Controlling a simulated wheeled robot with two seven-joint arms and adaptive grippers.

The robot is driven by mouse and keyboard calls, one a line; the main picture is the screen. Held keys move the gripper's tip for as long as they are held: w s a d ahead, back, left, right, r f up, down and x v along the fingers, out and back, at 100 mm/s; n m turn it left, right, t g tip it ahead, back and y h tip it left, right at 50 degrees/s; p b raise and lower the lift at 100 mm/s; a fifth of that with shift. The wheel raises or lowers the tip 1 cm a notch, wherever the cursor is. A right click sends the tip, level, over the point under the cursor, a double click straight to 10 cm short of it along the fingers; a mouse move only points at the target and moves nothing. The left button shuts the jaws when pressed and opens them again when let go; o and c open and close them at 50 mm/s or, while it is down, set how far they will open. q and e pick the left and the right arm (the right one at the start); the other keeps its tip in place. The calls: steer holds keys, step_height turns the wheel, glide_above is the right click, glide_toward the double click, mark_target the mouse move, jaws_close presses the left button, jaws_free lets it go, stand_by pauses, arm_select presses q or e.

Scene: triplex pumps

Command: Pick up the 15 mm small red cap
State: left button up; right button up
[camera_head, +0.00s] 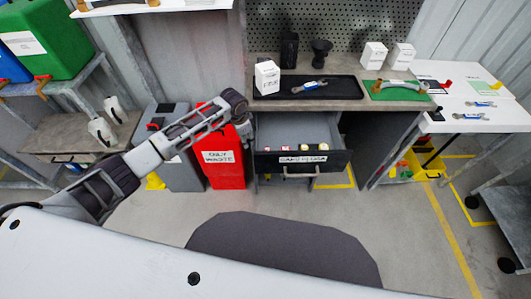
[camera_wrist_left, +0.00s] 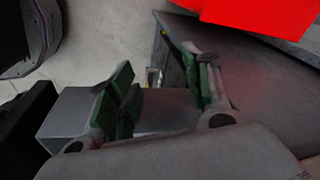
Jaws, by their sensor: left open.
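An open drawer (camera_head: 297,128) in the grey workbench holds a few small caps in a row near its front. Small reddish caps (camera_head: 268,150) sit toward the left, and yellowish caps (camera_head: 306,148) toward the right. They are too small to tell which is the 15 mm red one. My left arm reaches across to the drawer's left side. My left gripper shows in the left wrist view (camera_wrist_left: 158,64), with its green-padded fingers apart and nothing between them. No cap can be made out in that view. My right gripper is not in view.
A red waste bin (camera_head: 220,168) stands left of the drawer, beside a grey bin (camera_head: 180,172). On the bench above are a black tray (camera_head: 340,88), a white box (camera_head: 267,78) and a green mat (camera_head: 376,92). The floor before the drawer is clear.

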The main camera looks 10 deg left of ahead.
arm_select(q)
steer(key=shift+m, duration=0.4)
steer(key=shift+s+d+v, duration=0.1)
steer(key=shift+s+v, duration=0.05)
steer(key=shift+v, duration=0.9)
steer(key=shift+s+d+v, duration=0.1)
steer(key=shift+s+v, duration=0.05)
steer(key=shift+v, duration=0.85)
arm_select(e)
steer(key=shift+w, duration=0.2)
arm_select(q)
steer(key=shift+s+r+g, duration=0.15)
steer(key=shift+r+g, duration=0.1)
steer(key=shift+g, duration=0.05)
